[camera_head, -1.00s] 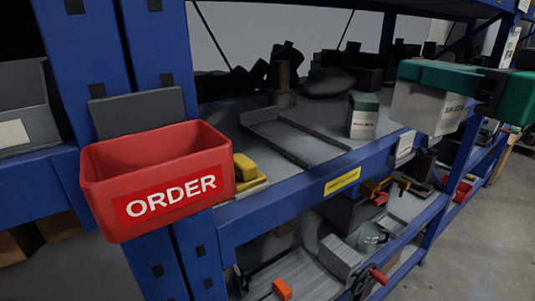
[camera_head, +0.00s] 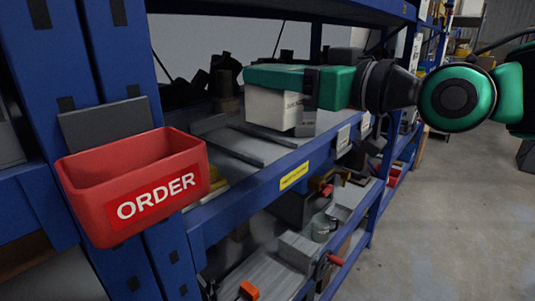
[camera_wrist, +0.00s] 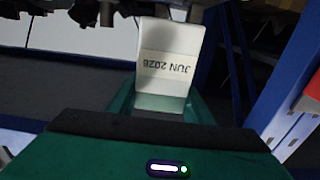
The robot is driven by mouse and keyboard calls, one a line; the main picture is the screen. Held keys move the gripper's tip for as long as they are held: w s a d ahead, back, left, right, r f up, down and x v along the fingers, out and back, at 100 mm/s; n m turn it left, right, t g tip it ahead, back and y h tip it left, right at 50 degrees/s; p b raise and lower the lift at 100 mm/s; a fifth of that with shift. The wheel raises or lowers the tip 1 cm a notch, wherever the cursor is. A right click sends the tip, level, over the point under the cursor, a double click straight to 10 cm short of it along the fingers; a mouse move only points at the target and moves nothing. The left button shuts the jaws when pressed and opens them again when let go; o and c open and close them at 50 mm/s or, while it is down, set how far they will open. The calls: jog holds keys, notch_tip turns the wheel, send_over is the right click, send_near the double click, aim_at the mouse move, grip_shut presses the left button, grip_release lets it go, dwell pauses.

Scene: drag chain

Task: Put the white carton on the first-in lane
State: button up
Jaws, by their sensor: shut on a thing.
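A white carton (camera_head: 272,107) hangs below my green gripper (camera_head: 272,76), which is shut on it, in front of the shelf deck in the head view. In the wrist view the carton (camera_wrist: 168,62) sits between the fingers, with "JUN 2026" upside down. A grey railed lane (camera_head: 232,146) lies on the shelf, left of and below the carton. The carton and gripper hide its right part. Whether the carton touches the shelf cannot be told. The second, green-topped carton is mostly or wholly hidden behind my gripper and its load.
A red ORDER bin (camera_head: 135,185) hangs at the front left by a blue upright. A yellow label (camera_head: 294,176) marks the blue shelf beam. Dark clutter fills the shelf back; the lower shelf (camera_head: 262,270) holds mixed items. The aisle floor (camera_head: 440,230) at right is clear.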

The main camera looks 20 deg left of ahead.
jog(key=shift+w+a+f, duration=0.9)
jog(key=shift+w+f, duration=0.8)
jog(key=shift+f, duration=0.1)
jog(key=shift+w+a+f, duration=0.95)
jog(key=shift+w+f, duration=0.75)
jog(key=shift+f, duration=0.15)
jog(key=shift+w+a+f, duration=0.9)
jog(key=shift+w+f, duration=0.8)
jog(key=shift+f, duration=0.1)
jog(key=shift+f, duration=0.1)
jog(key=o, duration=1.2)
jog(key=v, duration=1.2)
